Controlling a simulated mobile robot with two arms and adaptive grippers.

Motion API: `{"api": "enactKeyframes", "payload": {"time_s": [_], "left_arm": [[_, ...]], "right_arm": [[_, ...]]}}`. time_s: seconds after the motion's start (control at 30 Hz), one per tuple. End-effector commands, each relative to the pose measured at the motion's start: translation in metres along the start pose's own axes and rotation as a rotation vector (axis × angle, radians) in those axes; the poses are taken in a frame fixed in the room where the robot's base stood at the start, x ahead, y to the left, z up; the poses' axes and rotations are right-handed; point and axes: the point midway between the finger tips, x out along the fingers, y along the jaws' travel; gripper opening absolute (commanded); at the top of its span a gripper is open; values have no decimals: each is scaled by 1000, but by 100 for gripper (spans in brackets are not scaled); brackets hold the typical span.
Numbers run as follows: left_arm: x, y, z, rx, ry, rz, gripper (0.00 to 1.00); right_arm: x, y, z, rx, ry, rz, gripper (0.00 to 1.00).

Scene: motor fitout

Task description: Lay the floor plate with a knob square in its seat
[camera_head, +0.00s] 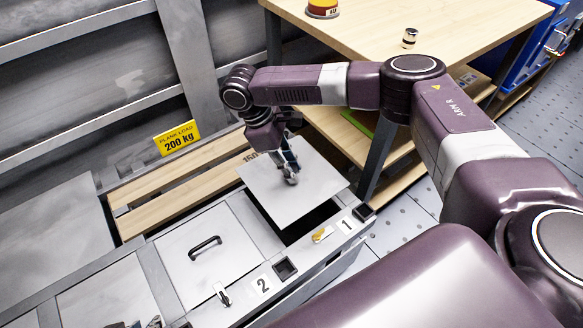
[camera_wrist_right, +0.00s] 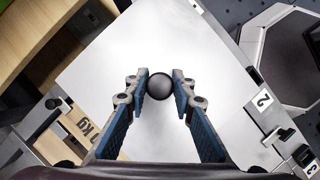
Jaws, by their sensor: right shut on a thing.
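The floor plate (camera_head: 300,200) is a pale grey square sheet with a round dark knob (camera_wrist_right: 160,86) at its middle. My right gripper (camera_head: 290,177) is shut on the knob, one blue finger on each side in the right wrist view. The plate hangs over the seat (camera_head: 312,217) marked 1, whose dark opening shows past the plate's near right edge. The plate's far left part overlaps the wooden planks in the head view. How high it is above the frame I cannot tell.
A covered seat (camera_head: 207,247) with a black handle, marked 2, lies left of the opening. A yellow latch (camera_head: 322,235) sits on the front rail. Wooden planks (camera_head: 170,205) lie behind, by a grey wall. A wooden workbench (camera_head: 450,30) stands at the upper right, with a small cylinder (camera_head: 409,38).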

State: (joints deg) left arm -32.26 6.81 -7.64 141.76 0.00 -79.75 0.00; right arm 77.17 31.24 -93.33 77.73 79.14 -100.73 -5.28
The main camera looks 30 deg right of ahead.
Motion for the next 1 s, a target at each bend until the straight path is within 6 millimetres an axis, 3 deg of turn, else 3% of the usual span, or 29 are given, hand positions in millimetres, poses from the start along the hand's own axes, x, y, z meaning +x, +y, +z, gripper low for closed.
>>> {"api": "enactKeyframes", "payload": {"time_s": [0.47,1.0], "left_arm": [[7,7,-54,6,221,12,23],[-2,14,-113,10,471,26,23]], "right_arm": [[7,0,-3,1,1,0,0],[16,0,-7,1,0,1,0]]}}
